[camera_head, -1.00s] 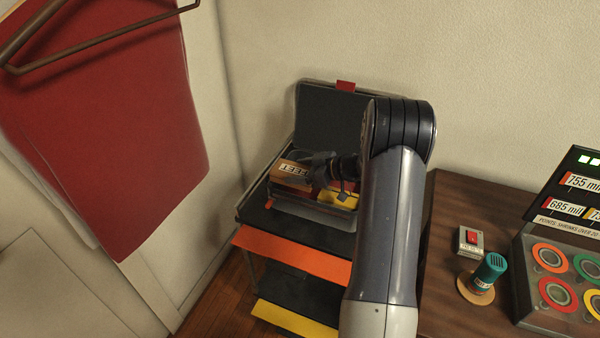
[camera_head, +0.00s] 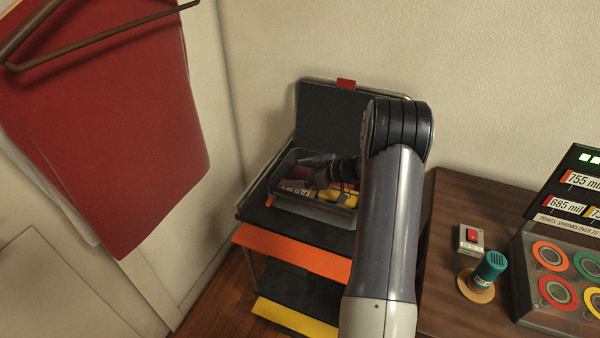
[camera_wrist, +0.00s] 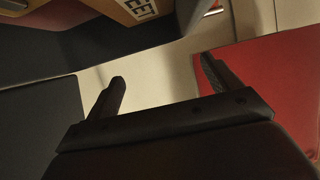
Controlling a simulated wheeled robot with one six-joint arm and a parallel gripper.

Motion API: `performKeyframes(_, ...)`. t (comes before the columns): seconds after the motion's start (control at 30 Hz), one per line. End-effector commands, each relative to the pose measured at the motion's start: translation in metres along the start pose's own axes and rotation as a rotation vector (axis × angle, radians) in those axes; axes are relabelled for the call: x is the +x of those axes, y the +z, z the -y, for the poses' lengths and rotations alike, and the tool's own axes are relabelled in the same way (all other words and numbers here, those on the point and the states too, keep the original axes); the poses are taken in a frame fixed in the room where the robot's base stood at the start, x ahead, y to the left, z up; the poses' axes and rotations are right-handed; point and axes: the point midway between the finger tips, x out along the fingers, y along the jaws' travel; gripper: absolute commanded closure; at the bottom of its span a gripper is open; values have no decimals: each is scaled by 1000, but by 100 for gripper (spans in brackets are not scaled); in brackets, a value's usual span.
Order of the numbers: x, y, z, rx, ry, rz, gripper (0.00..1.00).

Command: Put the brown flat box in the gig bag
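The gig bag shows as an open dark grey case (camera_head: 318,211) on the cart, with its lid (camera_head: 335,118) raised at the back. In the wrist view the box (camera_wrist: 120,9) shows at the top edge, beyond the case's dark wall (camera_wrist: 95,42). My gripper (camera_head: 318,170) is over the case. In the wrist view its two fingers (camera_wrist: 160,80) stand wide apart with nothing between them, clear of the box.
A yellow item (camera_head: 350,198) lies in the case's right part. A red cloth (camera_head: 110,130) hangs at the left. The wooden table (camera_head: 450,280) at the right holds a red-switch box (camera_head: 471,240), a teal knob-like piece (camera_head: 490,266) and a ring panel.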

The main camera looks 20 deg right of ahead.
Motion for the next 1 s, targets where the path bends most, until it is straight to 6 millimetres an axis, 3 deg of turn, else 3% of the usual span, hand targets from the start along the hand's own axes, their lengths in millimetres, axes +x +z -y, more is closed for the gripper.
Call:
performKeyframes(0.27,0,-1,0,0,0,0,10)
performKeyframes(0.43,-6,-14,0,-3,1,-2,10)
performKeyframes(0.8,-85,-12,-2,0,6,-1,10)
performKeyframes(1.0,-115,-11,-1,0,2,-1,10)
